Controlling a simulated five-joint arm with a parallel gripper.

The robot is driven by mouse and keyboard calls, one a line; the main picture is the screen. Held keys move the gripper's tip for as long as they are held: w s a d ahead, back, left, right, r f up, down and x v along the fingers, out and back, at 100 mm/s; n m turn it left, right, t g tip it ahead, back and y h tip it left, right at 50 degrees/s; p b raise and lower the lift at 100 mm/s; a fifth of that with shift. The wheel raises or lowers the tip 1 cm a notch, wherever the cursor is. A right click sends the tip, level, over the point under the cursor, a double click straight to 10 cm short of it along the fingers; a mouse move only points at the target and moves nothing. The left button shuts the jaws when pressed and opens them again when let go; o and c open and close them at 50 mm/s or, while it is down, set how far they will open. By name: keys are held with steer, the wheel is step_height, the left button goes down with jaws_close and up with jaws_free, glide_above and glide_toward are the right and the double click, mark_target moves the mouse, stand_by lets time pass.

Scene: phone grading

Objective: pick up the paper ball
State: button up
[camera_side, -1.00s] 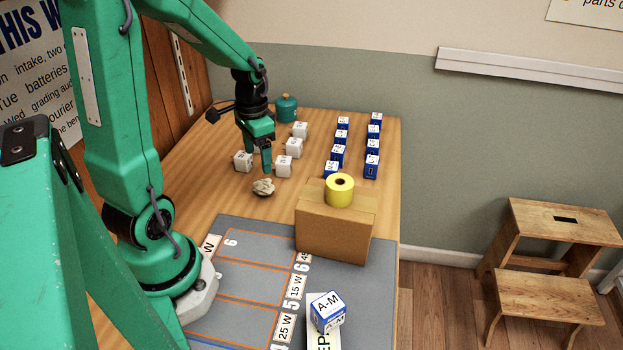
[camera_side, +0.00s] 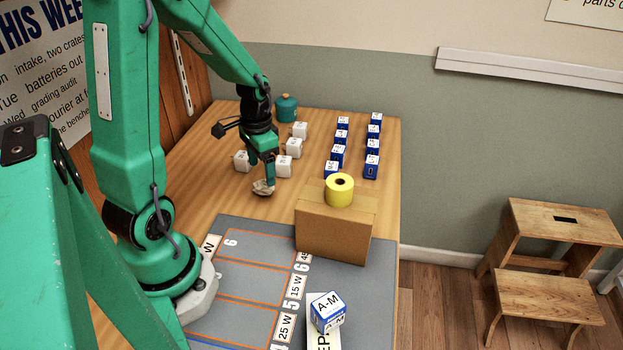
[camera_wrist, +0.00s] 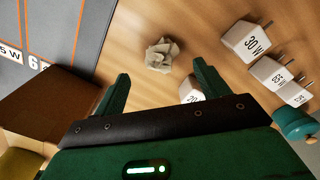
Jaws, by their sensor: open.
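The paper ball (camera_side: 261,188) is a crumpled, off-white lump on the wooden table, near the edge of the grey mat. In the side view my gripper (camera_side: 268,180) is right at it, with a fingertip covering part of it. In the wrist view the paper ball (camera_wrist: 162,55) lies ahead of my gripper (camera_wrist: 160,82), between the lines of the two fingers and beyond their tips. My gripper is open, with nothing between its fingers.
White charger blocks (camera_side: 284,167) stand just behind the ball. Blue-and-white blocks (camera_side: 338,153) stand in rows farther right. A cardboard box (camera_side: 335,228) with a yellow tape roll (camera_side: 339,190) on top is to the right. A teal jar (camera_side: 286,108) stands at the back.

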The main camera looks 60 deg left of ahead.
mark_target(263, 180)
steer(key=shift+a+f, duration=0.1)
steer(key=shift+f, duration=2.4)
steer(key=c, duration=1.1)
